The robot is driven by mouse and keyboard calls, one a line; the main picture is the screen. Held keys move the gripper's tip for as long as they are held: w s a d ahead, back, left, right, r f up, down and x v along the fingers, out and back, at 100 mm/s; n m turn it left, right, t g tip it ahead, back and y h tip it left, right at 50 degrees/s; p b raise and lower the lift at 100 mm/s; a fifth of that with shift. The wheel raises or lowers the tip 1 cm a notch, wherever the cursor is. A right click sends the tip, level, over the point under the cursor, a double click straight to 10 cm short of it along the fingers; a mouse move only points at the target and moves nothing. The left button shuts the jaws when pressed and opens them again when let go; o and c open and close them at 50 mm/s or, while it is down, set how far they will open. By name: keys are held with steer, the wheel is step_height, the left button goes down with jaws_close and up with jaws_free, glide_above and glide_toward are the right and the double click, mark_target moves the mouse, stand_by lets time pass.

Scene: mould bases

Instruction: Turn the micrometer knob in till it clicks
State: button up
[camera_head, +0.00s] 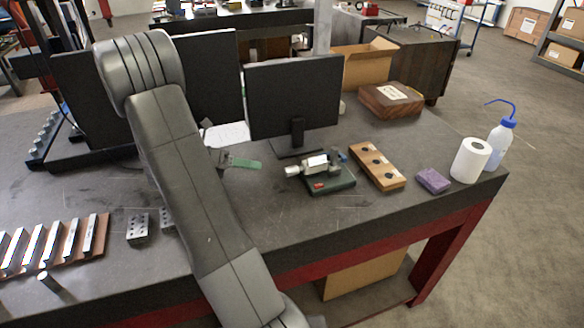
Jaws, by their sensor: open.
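The micrometer (318,162) is a silvery metal piece mounted on a dark green base (330,186) with a red patch on its front. It stands on the dark bench, right of my arm and in front of a monitor. A pale, rounded end that looks like its knob (292,171) points left. A small blue part sits at its right end. The knob's markings are too small to read. My arm rises across the left half of the head view, apart from the micrometer.
A wooden block with dark holes (377,167) lies right of the micrometer. Beyond it are a purple block (433,181), a white roll (470,160) and a wash bottle (499,143). A monitor (294,97) stands behind. Bench in front of the micrometer is clear.

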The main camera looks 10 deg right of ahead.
mark_target(285, 171)
steer(key=p+x, duration=0.2)
steer(key=x, duration=0.9)
steer(key=shift+d, duration=0.2)
steer(key=shift+c, duration=0.3)
steer(key=c, duration=0.9)
